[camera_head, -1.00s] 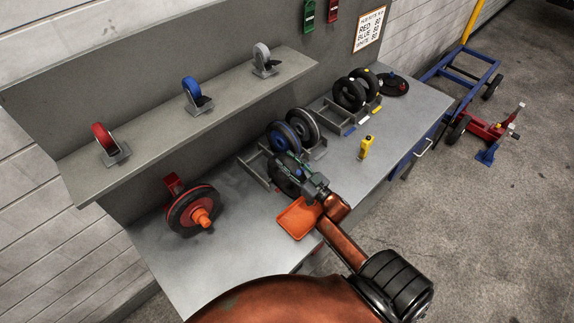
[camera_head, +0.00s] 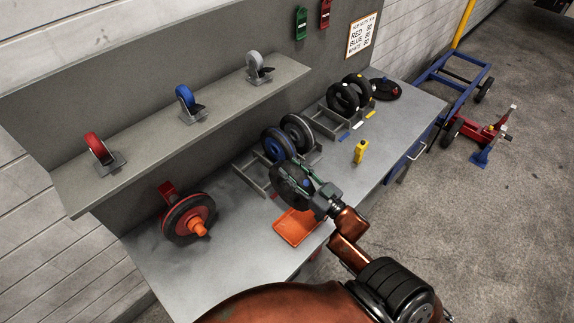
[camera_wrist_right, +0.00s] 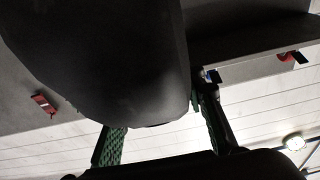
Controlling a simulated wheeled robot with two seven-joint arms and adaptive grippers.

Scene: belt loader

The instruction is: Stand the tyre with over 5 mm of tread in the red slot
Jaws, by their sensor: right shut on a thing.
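My right gripper (camera_head: 309,186) is shut on a dark tyre (camera_head: 285,189) and holds it in front of the near grey rack (camera_head: 250,178). In the right wrist view the tyre (camera_wrist_right: 100,60) fills the upper left, with the green fingers (camera_wrist_right: 165,140) below it. Two more tyres, one with a blue hub (camera_head: 277,144) and one with a grey side (camera_head: 299,130), stand in the near rack. The far rack (camera_head: 330,121) holds two dark tyres (camera_head: 343,98). Blue, white and yellow tags show along its front; I cannot make out a red tag. My left gripper is out of view.
An orange tray (camera_head: 297,226) lies just below the held tyre. A yellow tool (camera_head: 360,151) stands on the bench. A wheel with an orange hub (camera_head: 188,218) is at the left, and a dark disc (camera_head: 385,89) lies at the far end. A shelf (camera_head: 150,138) carries three castors.

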